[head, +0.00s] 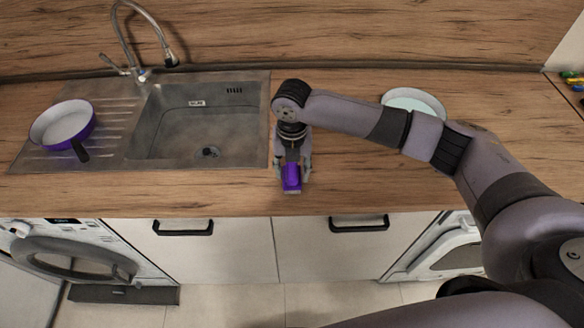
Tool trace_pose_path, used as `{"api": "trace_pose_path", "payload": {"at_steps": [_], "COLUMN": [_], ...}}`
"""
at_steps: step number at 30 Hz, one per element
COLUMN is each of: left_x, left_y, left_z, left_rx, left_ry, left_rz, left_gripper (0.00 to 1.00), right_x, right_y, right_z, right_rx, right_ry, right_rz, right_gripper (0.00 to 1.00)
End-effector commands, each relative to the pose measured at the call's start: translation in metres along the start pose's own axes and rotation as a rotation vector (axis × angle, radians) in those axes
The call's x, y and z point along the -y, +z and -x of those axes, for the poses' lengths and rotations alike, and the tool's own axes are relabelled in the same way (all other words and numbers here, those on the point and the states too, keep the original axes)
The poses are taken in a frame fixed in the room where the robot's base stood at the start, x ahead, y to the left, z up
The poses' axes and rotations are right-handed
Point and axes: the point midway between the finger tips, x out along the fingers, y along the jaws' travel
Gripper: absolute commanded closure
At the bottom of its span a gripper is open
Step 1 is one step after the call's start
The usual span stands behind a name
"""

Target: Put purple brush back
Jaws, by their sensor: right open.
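The purple brush (291,180) is on the wooden counter just right of the sink, near the counter's front edge. Its pale lower end points to the front edge. My right gripper (292,176) reaches down over it from behind, with one finger on each side. The jaws are open around the brush; whether a finger touches it I cannot tell. The brush's rear part is hidden under the gripper. My left gripper is not in view.
A steel sink (205,118) with a tap (140,72) is at left. A purple pan (63,125) stands on its drainboard, handle forward. A pale plate (414,102) lies behind my right arm. The counter (370,185) is clear right of the brush.

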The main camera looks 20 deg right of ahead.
Motion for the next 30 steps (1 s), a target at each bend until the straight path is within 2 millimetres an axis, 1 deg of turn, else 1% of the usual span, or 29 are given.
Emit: {"api": "trace_pose_path", "payload": {"at_steps": [5, 7, 11, 15, 21, 25, 30], "left_x": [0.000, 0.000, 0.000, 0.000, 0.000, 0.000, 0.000], "left_y": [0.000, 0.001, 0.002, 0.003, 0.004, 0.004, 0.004], "left_z": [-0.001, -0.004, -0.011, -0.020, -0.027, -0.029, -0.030], "left_rx": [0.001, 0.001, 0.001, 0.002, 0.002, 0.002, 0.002], "left_ry": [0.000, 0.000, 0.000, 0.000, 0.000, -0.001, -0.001], "left_rz": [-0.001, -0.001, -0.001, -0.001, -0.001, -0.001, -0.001], "left_gripper": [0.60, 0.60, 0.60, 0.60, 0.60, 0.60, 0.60], "right_x": [0.000, 0.000, -0.001, -0.001, -0.001, -0.001, 0.000], "right_y": [0.001, 0.001, 0.002, 0.001, 0.001, 0.001, 0.000], "right_z": [0.004, 0.011, 0.034, 0.065, 0.102, 0.116, 0.123], "right_rx": [0.002, 0.003, 0.006, 0.005, 0.003, 0.001, 0.000], "right_ry": [0.001, 0.001, 0.003, 0.004, 0.002, 0.002, 0.000], "right_rz": [0.000, -0.001, 0.001, 0.001, 0.000, -0.001, 0.000], "right_gripper": [0.55, 0.55, 0.55, 0.55, 0.55, 0.55, 0.55]}}
